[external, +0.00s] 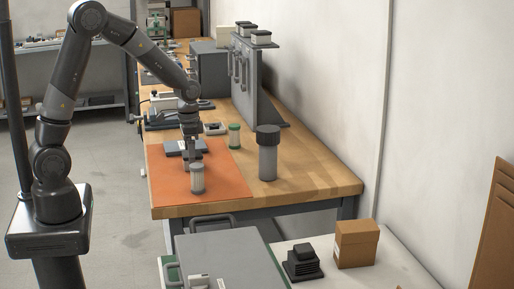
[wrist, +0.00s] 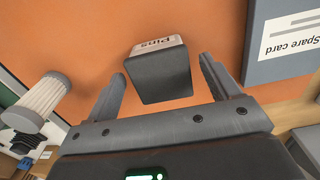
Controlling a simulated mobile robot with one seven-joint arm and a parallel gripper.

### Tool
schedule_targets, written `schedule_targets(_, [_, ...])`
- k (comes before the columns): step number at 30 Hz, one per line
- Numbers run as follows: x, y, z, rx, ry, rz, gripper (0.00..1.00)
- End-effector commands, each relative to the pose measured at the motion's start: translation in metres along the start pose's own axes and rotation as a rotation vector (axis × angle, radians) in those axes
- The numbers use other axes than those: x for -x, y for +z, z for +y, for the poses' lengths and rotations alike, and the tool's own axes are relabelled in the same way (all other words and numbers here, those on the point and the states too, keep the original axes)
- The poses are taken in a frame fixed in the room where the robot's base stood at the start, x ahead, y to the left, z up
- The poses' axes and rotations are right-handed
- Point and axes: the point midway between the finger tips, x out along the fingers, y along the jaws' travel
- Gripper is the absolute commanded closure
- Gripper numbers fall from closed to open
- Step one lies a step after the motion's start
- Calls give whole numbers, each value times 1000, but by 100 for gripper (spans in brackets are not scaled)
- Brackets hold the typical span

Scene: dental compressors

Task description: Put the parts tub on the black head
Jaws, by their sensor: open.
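The parts tub (wrist: 162,80) is a small dark grey box with a white label reading "Pins". It sits on the orange mat between the two fingers of my gripper (wrist: 162,68) in the wrist view, with a gap on each side. In the external view my gripper (external: 191,156) is low over the mat and open, and the tub is hard to make out there. The black head (external: 303,262) is a finned black block on the pale surface at the lower right. It also seems to show at the left edge of the wrist view (wrist: 24,118).
A pleated white filter (external: 197,179) stands on the orange mat (external: 222,188) close to my gripper. A flat grey "Spare card" box (wrist: 285,38) lies on the other side. A tall grey canister (external: 268,155) stands further right. A cardboard box (external: 356,245) is beside the black head.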

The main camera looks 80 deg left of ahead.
Motion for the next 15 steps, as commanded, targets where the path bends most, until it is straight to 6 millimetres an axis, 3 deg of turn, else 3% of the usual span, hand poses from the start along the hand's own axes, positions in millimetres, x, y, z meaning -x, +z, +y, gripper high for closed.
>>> schedule_targets(9, [69, -1, 0, -1, -1, 4, 19])
schedule_targets(15, [91, 0, 0, -1, 0, 1, 19])
